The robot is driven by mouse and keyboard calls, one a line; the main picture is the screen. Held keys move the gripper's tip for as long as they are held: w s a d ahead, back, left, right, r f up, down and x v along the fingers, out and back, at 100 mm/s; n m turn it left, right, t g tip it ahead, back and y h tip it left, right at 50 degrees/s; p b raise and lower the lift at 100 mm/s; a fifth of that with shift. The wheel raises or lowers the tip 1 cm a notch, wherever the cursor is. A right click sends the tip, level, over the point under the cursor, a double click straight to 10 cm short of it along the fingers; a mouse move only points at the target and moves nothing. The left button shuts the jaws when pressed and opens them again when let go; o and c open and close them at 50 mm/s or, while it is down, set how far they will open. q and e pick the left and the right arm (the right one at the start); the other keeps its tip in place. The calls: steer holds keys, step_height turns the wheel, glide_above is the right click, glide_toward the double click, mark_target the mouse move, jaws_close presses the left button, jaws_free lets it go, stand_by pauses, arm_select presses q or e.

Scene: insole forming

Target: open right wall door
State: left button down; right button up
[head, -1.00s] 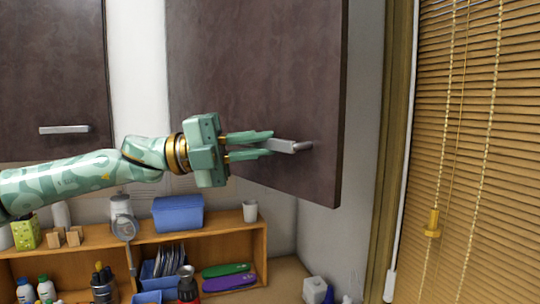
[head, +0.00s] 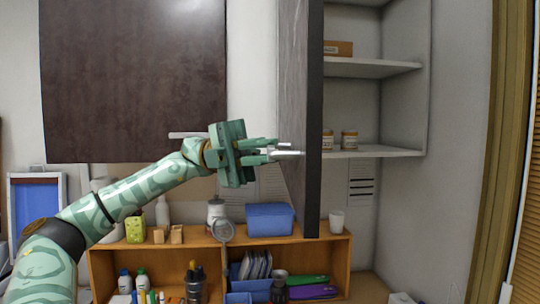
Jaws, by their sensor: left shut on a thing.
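The right wall door (head: 299,100) is a dark brown panel. It stands swung well open and is seen nearly edge-on. Its silver handle (head: 290,153) sticks out to the left near the lower part. My left gripper (head: 272,150) is shut on this handle, with one finger above it and one below. The open cabinet (head: 405,90) behind the door shows pale shelves with a brown box (head: 338,48) on the upper shelf and small jars (head: 349,140) on the lower one. My right gripper is not in view.
A closed dark door (head: 130,80) is at the left, its handle partly behind my gripper. Below stands a wooden shelf unit (head: 344,265) with a blue box (head: 270,218) and a white cup (head: 337,221) on top. Blinds (head: 527,230) hang at the right edge.

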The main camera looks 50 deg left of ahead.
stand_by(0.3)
arm_select(q)
steer(key=c, duration=1.5)
jaws_free()
steer(key=shift+c, duration=0.2)
steer(key=shift+o, duration=0.2)
steer(key=shift+w, duration=0.2)
steer(key=shift+a, duration=0.1)
steer(key=s+a+f+p, duration=0.1)
steer(key=a+f+p, duration=0.1)
steer(key=a, duration=1.4)
steer(key=shift+s+f+p, duration=0.15)
steer(key=shift+s+p, duration=0.05)
steer(key=shift+p, duration=0.35)
